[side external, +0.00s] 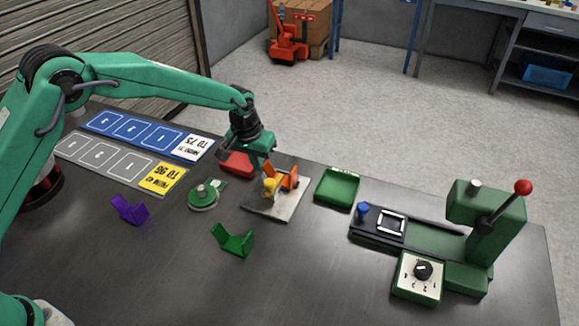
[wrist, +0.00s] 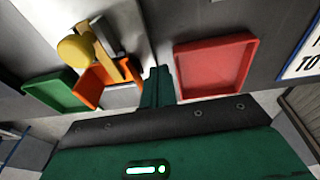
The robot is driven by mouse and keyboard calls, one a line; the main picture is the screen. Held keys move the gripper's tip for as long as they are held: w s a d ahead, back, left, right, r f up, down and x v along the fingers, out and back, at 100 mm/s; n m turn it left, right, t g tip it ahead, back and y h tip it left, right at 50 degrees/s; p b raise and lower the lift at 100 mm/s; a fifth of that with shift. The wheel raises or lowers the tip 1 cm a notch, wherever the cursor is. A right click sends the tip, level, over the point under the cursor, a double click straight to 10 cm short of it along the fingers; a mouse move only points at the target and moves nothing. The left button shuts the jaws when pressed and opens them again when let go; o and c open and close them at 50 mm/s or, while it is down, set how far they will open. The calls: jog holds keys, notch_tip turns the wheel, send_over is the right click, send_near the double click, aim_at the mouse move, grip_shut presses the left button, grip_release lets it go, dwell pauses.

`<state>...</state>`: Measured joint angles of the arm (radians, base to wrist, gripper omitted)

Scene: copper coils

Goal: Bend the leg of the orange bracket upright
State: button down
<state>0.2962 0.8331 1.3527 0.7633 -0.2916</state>
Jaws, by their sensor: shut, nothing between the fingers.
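The orange bracket (side external: 291,177) sits on a pale metal plate (side external: 287,209), beside a clamp with a yellow knob (side external: 269,187). One orange part rises from the plate; its exact angle is hard to tell. In the wrist view the bracket (wrist: 90,86) lies left of my fingers, partly covered by the clamp's yellow knob (wrist: 75,49) and bar (wrist: 103,36).
Purple (side external: 130,209) and green (side external: 233,240) brackets stand in front. A round green device (side external: 204,196) is left of the plate; a green lever press (side external: 486,230) stands far right.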

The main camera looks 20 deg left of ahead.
jog(key=shift+d, duration=1.45)
jog(key=shift+a, duration=0.3)
jog(key=shift+a, duration=0.3)
jog(key=shift+a, duration=0.1)
jog(key=shift+r, duration=0.1)
notch_tip(320, 180, up, 7)
dwell(1.3)
dwell(0.4)
